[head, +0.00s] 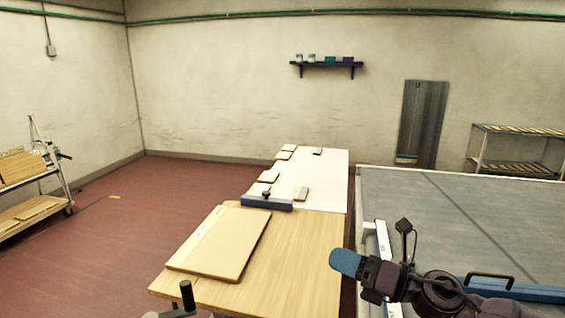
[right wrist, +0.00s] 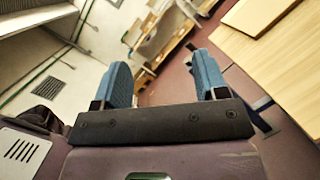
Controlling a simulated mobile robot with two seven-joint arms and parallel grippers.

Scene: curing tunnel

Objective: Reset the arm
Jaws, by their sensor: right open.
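My right gripper (head: 346,262) reaches in from the right in the head view, in the air near the right edge of the wooden table. Its blue fingertips point left. In the right wrist view my right gripper (right wrist: 161,68) shows two blue fingers well apart, with nothing between them. The wooden table (head: 300,270) carries a flat pale board (head: 220,243), lying apart from the gripper. My left gripper does not show in either view.
A white table section (head: 325,175) with several small blocks lies beyond a blue bar (head: 266,202). A large grey-topped table (head: 450,215) with a black handle (head: 488,278) stands right, close to my arm. A cart with boards (head: 30,180) stands far left.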

